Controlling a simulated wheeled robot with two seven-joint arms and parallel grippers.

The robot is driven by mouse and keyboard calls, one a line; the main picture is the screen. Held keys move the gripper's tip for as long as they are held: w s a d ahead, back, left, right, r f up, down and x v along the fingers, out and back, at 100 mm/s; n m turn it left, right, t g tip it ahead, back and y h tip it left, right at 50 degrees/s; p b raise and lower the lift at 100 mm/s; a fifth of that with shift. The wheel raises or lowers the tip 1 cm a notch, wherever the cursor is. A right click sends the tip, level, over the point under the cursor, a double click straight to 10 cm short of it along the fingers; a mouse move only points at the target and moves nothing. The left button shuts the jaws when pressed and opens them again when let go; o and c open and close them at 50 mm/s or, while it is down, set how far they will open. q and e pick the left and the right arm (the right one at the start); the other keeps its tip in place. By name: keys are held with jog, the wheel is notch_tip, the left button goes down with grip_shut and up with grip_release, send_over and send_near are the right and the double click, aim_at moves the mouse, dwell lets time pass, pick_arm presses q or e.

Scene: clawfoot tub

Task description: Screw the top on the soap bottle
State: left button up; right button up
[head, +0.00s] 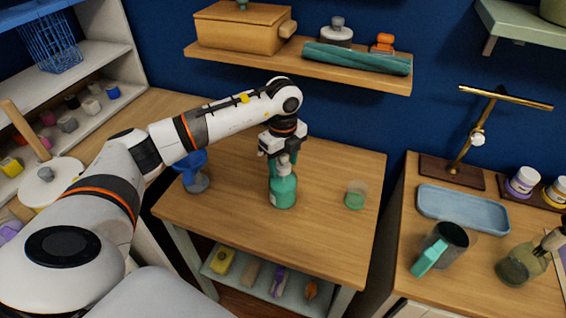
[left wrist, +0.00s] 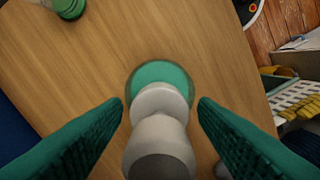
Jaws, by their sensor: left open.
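The soap bottle (head: 283,190) is teal and stands upright on the small wooden table; its round teal body (left wrist: 160,74) also shows in the left wrist view. A pale grey pump top (left wrist: 158,140) stands over the bottle's neck; whether it is threaded on I cannot tell. My left gripper (head: 280,160) points down directly above the bottle. In the left wrist view its two green fingers (left wrist: 160,104) are spread on either side of the top, with a visible gap on each side. My right gripper is not in view.
A small glass with green contents (head: 355,195) stands right of the bottle, and a blue goblet-like object (head: 194,173) stands left. A wooden shelf (head: 300,62) hangs behind. A second counter at right holds a blue tray (head: 462,208) and a mug (head: 440,245). The table's front is clear.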

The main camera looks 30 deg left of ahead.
pick_arm(q)
jog(key=shift+c, duration=0.2)
jog(key=c, duration=0.8)
jog(key=shift+c, duration=0.2)
jog(key=shift+f, duration=0.1)
